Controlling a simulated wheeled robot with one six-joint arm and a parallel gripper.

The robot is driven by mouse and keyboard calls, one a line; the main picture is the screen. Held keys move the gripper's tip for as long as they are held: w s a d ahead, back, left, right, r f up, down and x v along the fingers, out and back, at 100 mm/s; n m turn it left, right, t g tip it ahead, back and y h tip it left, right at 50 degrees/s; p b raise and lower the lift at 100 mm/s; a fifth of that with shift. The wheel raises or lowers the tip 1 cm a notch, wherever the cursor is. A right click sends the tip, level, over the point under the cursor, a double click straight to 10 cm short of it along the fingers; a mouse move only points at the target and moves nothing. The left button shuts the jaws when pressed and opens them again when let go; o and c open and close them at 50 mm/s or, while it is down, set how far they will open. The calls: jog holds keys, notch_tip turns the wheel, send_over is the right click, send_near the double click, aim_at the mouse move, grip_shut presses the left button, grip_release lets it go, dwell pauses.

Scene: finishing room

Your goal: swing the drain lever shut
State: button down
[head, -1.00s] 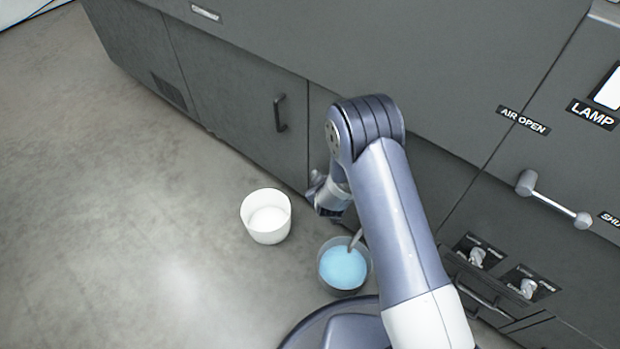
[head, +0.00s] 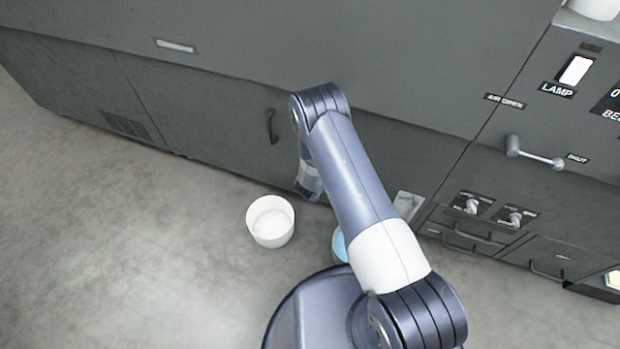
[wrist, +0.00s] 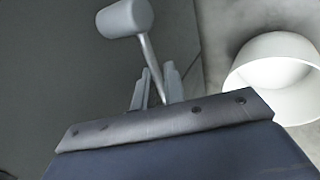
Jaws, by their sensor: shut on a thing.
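The drain lever shows in the wrist view as a grey cylindrical hub (wrist: 125,18) with a thin metal rod (wrist: 149,55) running down from it. My gripper (wrist: 153,88) is shut on this rod, near its lower end. In the head view the lever and my fingertips are hidden behind my arm, low at the dark cabinet front (head: 215,110).
A white bucket (head: 270,222) stands on the floor by the cabinet and also shows in the wrist view (wrist: 280,75). A bucket of blue liquid (head: 340,244) is mostly behind my arm. Another lever (head: 535,153) and small valves (head: 470,205) are at right. Floor at left is clear.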

jog(key=shift+s+f+p, duration=0.1)
jog(key=shift+f+p, duration=0.2)
jog(key=shift+h, duration=0.3)
jog(key=c, duration=1.8)
grip_release()
jog(key=shift+c, duration=0.2)
jog(key=p+v, duration=0.3)
jog(key=v, duration=0.8)
